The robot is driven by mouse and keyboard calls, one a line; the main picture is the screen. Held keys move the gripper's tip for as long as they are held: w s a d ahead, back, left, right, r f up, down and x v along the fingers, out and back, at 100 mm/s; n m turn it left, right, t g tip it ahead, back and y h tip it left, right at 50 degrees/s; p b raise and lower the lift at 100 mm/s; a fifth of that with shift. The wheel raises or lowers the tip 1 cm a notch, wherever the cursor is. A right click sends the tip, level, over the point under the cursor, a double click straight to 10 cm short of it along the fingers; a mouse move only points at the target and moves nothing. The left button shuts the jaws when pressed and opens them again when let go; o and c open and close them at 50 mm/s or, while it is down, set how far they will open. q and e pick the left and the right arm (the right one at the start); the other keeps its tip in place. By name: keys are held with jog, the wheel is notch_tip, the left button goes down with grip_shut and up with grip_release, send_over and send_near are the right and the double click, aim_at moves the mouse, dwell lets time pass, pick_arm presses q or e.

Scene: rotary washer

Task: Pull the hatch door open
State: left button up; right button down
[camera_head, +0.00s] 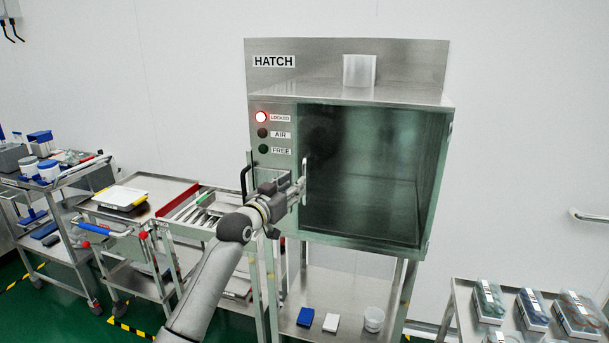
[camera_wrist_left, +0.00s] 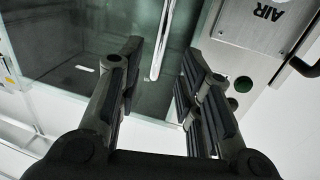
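The hatch (camera_head: 376,96) is a steel cabinet with a dark glass door (camera_head: 375,165), which looks closed. Its door handle (camera_head: 304,180) is a slim upright bar at the glass's left edge. My left gripper (camera_head: 297,190) is at the handle and hides part of it. In the left wrist view, the left gripper (camera_wrist_left: 160,72) is open, with its fingers apart. The handle (camera_wrist_left: 163,38) shows in the gap between the fingertips, and neither finger visibly closes on it. My right gripper is in neither view.
The red LOCKED lamp (camera_head: 261,117) is lit on the panel; the AIR and FREE lamps are dark. A black handle (camera_head: 244,181) is on the cabinet's left side. Carts (camera_head: 150,190) stand left, and a table with packs (camera_head: 530,305) stands right.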

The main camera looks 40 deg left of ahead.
pick_arm(q)
jog(key=p, duration=0.1)
send_over(305, 199)
jog(key=shift+w+a, duration=0.25)
dwell(0.3)
grip_shut()
